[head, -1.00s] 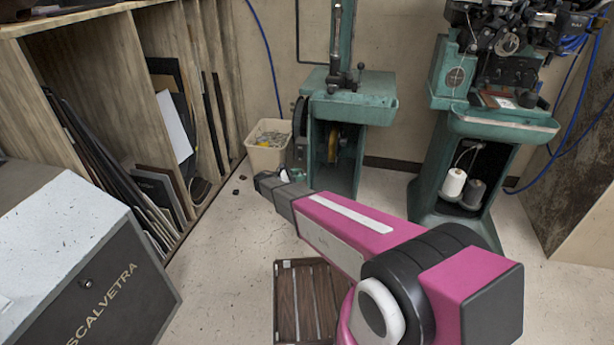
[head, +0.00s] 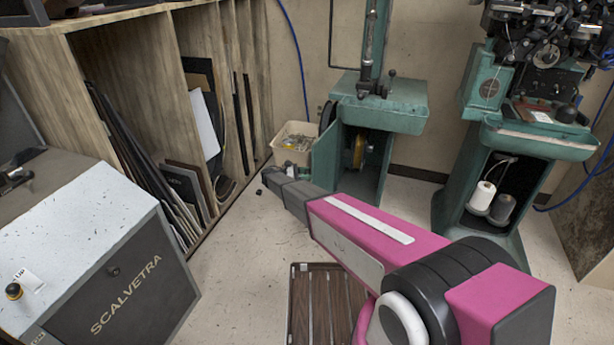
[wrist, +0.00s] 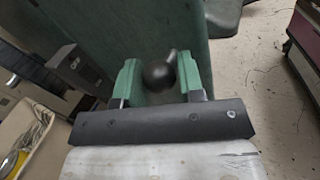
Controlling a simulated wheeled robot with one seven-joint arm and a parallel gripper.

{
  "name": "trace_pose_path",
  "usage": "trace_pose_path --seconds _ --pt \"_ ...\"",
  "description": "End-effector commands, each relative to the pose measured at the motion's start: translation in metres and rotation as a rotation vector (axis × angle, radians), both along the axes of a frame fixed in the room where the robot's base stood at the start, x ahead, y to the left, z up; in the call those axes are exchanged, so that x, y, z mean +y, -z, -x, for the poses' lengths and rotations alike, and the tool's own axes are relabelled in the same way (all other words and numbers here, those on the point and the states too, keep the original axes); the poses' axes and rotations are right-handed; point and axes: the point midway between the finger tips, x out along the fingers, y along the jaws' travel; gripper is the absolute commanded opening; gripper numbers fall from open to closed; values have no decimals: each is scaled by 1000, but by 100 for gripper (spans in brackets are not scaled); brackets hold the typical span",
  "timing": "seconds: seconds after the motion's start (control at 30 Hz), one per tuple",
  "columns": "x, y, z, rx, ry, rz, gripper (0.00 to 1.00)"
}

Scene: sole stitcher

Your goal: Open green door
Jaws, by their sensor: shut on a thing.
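The green door (head: 327,154) stands swung out at the left of the green machine's cabinet (head: 400,114). The cabinet's front is open, with a brass-coloured wheel (head: 360,150) inside. In the wrist view the door's green panel (wrist: 150,32) fills the upper middle, with a round black knob (wrist: 158,76) in front of it. My gripper (wrist: 158,82) has a green finger on each side of the knob and is shut on it. In the head view my pink arm reaches in from the lower right; the knob and fingertips cannot be made out there.
A cream bin (head: 293,143) stands left of the door, beside wooden shelving (head: 150,80) with boards. A second green machine (head: 530,140) is to the right. A slatted brown crate (head: 298,305) and a grey SCALVETRA cabinet (head: 125,290) stand nearer.

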Motion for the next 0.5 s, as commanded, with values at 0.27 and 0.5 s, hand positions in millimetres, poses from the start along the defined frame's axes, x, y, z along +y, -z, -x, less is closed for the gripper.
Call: trace_pose_path --seconds 0.27,0.5 --pt "-2 0 -8 -2 -14 1 58" --pt "-1 0 -5 -2 -13 0 58"
